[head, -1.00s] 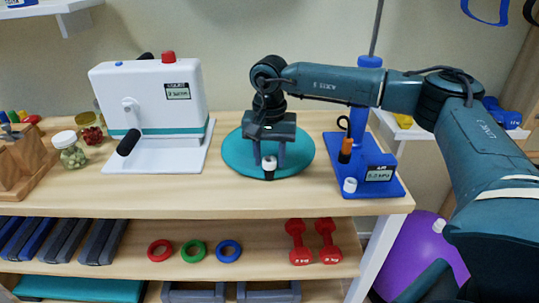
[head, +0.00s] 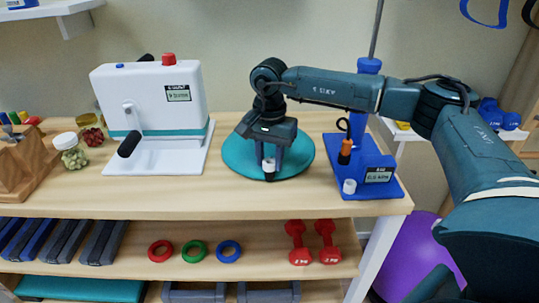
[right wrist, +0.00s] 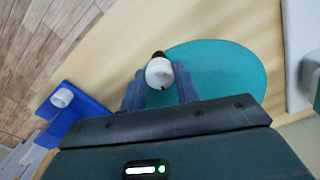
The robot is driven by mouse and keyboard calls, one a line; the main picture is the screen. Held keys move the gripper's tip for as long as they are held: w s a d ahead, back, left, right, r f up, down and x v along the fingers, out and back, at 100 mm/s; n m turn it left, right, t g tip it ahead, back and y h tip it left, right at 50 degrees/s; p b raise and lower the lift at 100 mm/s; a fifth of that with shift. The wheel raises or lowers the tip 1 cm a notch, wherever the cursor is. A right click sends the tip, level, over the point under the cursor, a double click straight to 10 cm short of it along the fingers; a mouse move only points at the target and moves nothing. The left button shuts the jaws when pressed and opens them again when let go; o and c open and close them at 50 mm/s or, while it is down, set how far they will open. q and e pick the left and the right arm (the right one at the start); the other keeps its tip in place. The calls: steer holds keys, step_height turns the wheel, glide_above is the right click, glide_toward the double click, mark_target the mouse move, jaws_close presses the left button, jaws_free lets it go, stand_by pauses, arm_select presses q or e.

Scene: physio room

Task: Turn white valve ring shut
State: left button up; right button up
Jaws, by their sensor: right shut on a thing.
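A white ring (head: 268,164) with a black part below it stands over the teal round pad (head: 239,160) on the bench top. My right gripper (head: 271,166) points down and is shut on the white ring, with a finger on each side. In the right wrist view the white ring (right wrist: 159,73) sits between the two fingers (right wrist: 159,90), with a black tip beyond it. The fingers and ring hide part of the pad. My left gripper is not in view.
A blue stand (head: 373,183) with a small display, an orange-and-black part and a white cup-like piece (head: 349,186) is right of the pad. A white machine (head: 150,100) with a crank stands left. Jars are farther left. The bench front is clear.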

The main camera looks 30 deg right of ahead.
steer(key=m, duration=0.3)
steer(key=shift+p, duration=0.3)
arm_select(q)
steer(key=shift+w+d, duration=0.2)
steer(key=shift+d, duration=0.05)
arm_select(e)
steer(key=shift+m, duration=0.8)
steer(key=o, duration=1)
